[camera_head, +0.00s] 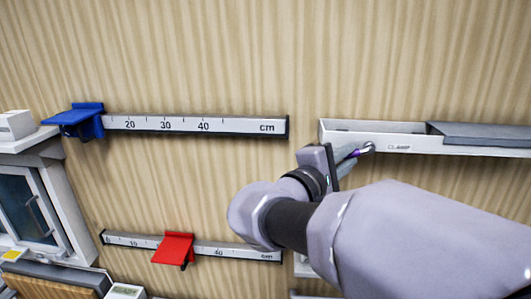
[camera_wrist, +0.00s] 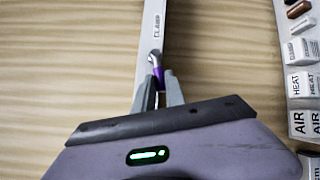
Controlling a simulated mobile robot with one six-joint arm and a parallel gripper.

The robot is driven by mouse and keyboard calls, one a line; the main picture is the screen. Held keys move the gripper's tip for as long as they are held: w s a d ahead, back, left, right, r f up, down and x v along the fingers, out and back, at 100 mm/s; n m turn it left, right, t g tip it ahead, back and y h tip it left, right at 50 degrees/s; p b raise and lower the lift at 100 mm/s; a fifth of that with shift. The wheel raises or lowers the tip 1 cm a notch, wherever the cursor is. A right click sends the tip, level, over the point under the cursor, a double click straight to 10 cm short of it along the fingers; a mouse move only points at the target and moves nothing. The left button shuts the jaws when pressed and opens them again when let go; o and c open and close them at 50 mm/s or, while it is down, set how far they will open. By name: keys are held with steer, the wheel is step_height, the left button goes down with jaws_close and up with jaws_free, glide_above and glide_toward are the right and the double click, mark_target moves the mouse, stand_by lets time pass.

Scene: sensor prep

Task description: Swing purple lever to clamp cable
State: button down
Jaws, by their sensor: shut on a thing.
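The purple lever (camera_head: 356,153) sits at the front left of a long white clamp housing (camera_head: 340,137) marked "CLAMP" on the wall. Its metal pivot end is at the housing face. My gripper (camera_head: 350,156) reaches it from the left and below, with its fingers shut on it. In the wrist view the purple lever (camera_wrist: 160,82) shows between the two grey fingers (camera_wrist: 159,90), below its round metal end. The white housing (camera_wrist: 152,30) runs up the picture from there. I cannot make out the cable.
A dark grey cover (camera_head: 480,134) lies on the housing's right part. At left are two cm rulers with a blue slider (camera_head: 82,121) and a red slider (camera_head: 174,248), and a cabinet (camera_head: 28,207). A labelled button panel (camera_wrist: 298,85) stands right in the wrist view.

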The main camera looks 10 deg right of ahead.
steer(key=shift+r+m+g+y, duration=0.5)
steer(key=shift+r+m+y, duration=0.35)
steer(key=shift+m, duration=0.35)
steer(key=c, duration=1.4)
jaws_free()
steer(key=v, duration=1.7)
steer(key=shift+s+a, duration=0.2)
steer(key=shift+s, duration=0.05)
